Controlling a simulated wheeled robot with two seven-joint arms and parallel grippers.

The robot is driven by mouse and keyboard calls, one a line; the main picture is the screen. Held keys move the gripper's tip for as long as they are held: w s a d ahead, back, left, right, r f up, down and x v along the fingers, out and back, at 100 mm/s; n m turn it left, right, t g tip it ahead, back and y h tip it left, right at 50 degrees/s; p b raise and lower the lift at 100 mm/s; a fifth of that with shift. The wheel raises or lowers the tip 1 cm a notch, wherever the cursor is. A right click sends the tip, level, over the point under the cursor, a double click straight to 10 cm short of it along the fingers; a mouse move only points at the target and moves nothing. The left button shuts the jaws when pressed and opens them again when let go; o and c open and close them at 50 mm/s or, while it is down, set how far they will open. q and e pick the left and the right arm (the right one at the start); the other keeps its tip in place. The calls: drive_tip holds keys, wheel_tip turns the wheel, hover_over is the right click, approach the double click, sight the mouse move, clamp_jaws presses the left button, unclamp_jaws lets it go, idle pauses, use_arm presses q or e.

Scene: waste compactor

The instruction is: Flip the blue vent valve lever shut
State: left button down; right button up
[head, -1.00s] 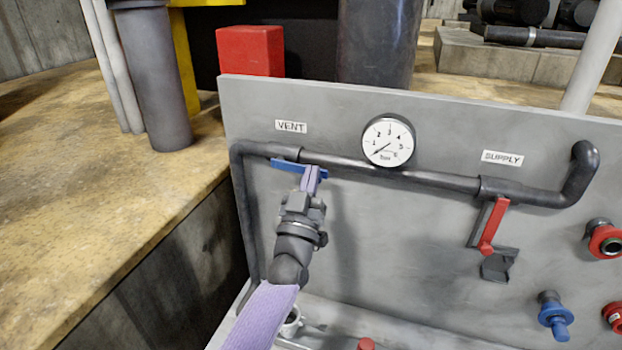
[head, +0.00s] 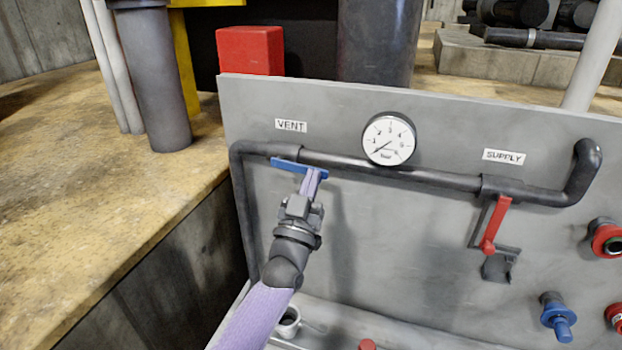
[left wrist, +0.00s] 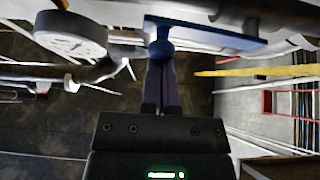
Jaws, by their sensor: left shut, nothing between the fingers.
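The blue vent lever (head: 289,165) is on the dark pipe below the VENT label (head: 291,125). It lies nearly along the pipe, sloping slightly down to the right. My left gripper (head: 312,178) is shut and empty, with its fingertips at the lever's right end, where they look to be touching or very close. In the left wrist view the blue lever (left wrist: 210,34) spans the top of the picture, and the shut fingers (left wrist: 161,75) point at its rounded blue end. My right gripper does not show.
A pressure gauge (head: 389,138) sits right of the lever, its needle pointing low left. The red supply lever (head: 495,225) hangs down at the right. Blue and red fittings (head: 557,315) stick out at lower right. The grey panel (head: 400,250) between is clear.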

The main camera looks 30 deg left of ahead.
use_arm(q)
drive_tip(key=s+a+f+m+g+h+b, duration=0.1)
drive_tip(key=a+f+m+g+h+b, duration=0.1)
drive_tip(key=m+h, duration=0.4)
drive_tip(key=a+f+m+g+h+b, duration=0.3)
drive_tip(key=a+f+m+g+h, duration=0.1)
drive_tip(key=m, duration=1.3)
drive_tip(key=shift+s+a+f+h, duration=0.35)
drive_tip(key=shift+a+f+h, duration=0.35)
drive_tip(key=shift+f+h, duration=0.5)
drive_tip(key=shift+f+m, duration=0.15)
drive_tip(key=shift+m, duration=0.15)
